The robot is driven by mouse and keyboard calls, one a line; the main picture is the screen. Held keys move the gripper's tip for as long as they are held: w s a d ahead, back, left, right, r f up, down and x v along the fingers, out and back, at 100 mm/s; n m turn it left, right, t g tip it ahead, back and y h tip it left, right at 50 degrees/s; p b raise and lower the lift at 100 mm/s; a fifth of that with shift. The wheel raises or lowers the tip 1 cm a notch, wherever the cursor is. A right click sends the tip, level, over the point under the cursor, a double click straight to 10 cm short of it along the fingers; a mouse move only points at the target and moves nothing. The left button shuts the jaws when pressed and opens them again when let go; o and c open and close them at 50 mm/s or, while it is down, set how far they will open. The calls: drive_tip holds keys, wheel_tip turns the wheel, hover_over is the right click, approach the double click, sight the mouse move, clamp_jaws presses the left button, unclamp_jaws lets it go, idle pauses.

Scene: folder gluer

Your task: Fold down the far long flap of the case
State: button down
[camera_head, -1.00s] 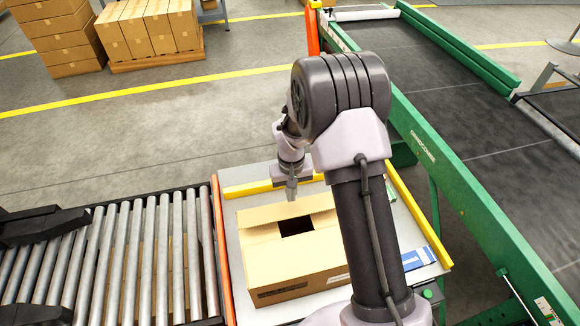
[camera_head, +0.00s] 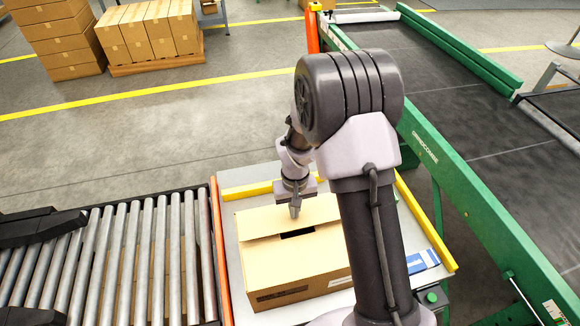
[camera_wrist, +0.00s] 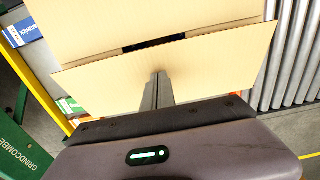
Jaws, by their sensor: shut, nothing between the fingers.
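The case (camera_head: 300,275) is a brown cardboard box on the grey table, with its near long flap lying over the top. The far long flap (camera_head: 265,219) is folded down close to flat, and only a narrow dark slot (camera_head: 297,234) shows between the two flaps. In the wrist view the far flap (camera_wrist: 215,72) lies under the fingers, and its edge looks slightly raised. My gripper (camera_head: 295,212) is shut and empty, fingers pointing down at the far flap. It also shows in the wrist view (camera_wrist: 158,82); contact looks likely, but I cannot be sure.
A yellow rail (camera_head: 247,190) runs behind the case and another (camera_head: 428,225) along its right. A roller conveyor (camera_head: 120,265) lies left, a green-framed belt conveyor (camera_head: 450,130) right. A blue and white packet (camera_head: 422,261) lies right of the case.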

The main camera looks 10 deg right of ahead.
drive_tip(key=shift+s+f+b, duration=0.45)
drive_tip(key=shift+s+f, duration=0.05)
drive_tip(key=shift+f, duration=0.25)
drive_tip(key=shift+r, duration=0.1)
wheel_tip(320, 180, up, 9)
drive_tip(key=p, duration=0.6)
drive_tip(key=shift+p, duration=0.35)
